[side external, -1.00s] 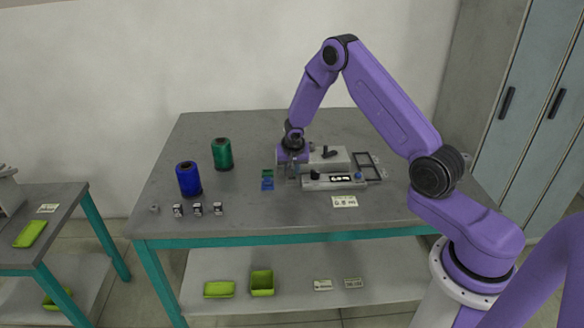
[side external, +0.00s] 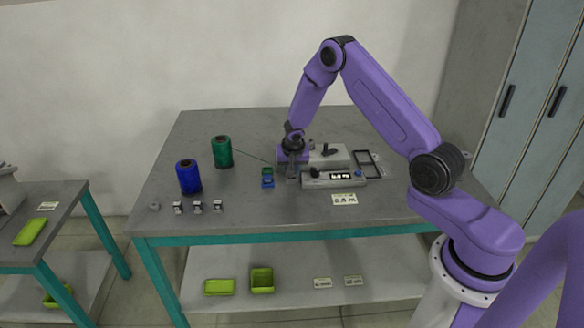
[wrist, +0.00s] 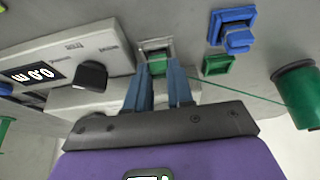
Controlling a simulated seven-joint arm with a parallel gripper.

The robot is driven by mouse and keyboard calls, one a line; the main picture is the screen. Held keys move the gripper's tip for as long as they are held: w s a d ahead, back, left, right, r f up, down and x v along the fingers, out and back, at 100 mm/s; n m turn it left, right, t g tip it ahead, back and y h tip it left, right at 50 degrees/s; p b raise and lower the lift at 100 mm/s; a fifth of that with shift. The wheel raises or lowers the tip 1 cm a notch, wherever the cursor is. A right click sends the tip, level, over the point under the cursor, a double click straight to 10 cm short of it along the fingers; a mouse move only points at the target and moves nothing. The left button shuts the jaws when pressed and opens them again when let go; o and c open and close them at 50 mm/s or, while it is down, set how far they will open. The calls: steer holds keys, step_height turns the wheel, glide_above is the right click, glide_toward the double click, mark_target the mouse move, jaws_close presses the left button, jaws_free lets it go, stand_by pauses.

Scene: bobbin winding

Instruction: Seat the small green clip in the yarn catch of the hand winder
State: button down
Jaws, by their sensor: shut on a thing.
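The small green clip (wrist: 157,66) is between the two fingertips of my gripper (wrist: 156,72), which is shut on it. In the wrist view the clip is at the near side of a pale square frame (wrist: 155,42) on the winder, apparently the yarn catch. I cannot tell whether it is fully down in it. My gripper (side external: 292,172) is at the left end of the hand winder (side external: 334,179) in the side view and hides the clip there. A thin green yarn runs from the green spool (side external: 222,152) to my gripper.
A green holder (wrist: 218,65) stands empty beside a blue holder with a blue clip (wrist: 237,38). A blue spool (side external: 189,177) and several small metal blocks (side external: 198,208) stand at left. A dark open frame (side external: 369,164) lies to the right.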

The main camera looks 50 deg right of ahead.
steer(key=c, duration=0.9)
jaws_free()
steer(key=shift+r, duration=3.5)
